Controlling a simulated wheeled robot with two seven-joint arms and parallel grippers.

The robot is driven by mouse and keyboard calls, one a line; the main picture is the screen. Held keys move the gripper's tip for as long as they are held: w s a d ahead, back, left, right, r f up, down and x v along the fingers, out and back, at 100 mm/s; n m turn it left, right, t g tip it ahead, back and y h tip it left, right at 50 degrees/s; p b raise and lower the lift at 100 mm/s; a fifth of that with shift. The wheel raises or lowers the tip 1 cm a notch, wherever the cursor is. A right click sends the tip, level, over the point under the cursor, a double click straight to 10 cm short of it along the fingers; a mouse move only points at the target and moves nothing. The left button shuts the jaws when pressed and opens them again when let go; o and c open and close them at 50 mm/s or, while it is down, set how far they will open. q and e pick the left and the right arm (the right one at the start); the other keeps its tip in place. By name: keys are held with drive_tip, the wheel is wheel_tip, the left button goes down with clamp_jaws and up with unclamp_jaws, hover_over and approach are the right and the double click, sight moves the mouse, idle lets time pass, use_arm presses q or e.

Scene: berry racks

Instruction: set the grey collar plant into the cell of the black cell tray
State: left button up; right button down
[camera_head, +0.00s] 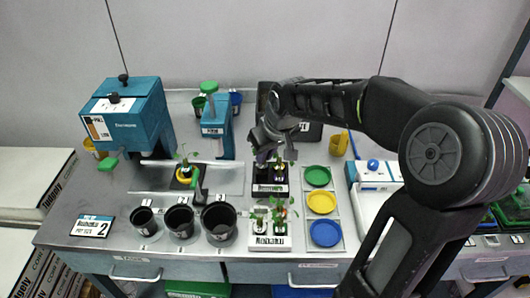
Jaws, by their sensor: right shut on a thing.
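The black cell tray (270,190) stands on the bench in the middle, behind a white cell tray. My right gripper (266,154) is low over the back of the black tray, shut on a small plant that I take as the grey collar plant (280,168). Its green leaves show just below the jaws, at the tray's cells. The collar is too small and too covered by the gripper to make out, and I cannot tell whether the plant is seated in a cell. My left gripper is out of view.
The white cell tray (270,243) in front holds small plants. Three black pots (219,239) stand to the left. A plant with a yellow collar (184,174) is behind them. Green, yellow and blue dishes (322,202) are right of the trays. A teal machine (130,115) stands back left.

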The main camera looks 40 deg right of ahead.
sight(266, 165)
drive_tip(key=shift+f+b, duration=1.7)
drive_tip(key=shift+f, duration=0.6)
drive_tip(key=c, duration=1.4)
unclamp_jaws()
drive_tip(key=shift+r+p, duration=1.2)
drive_tip(key=shift+r, duration=0.45)
drive_tip(key=shift+r+p, duration=1.9)
drive_tip(key=shift+r, duration=1)
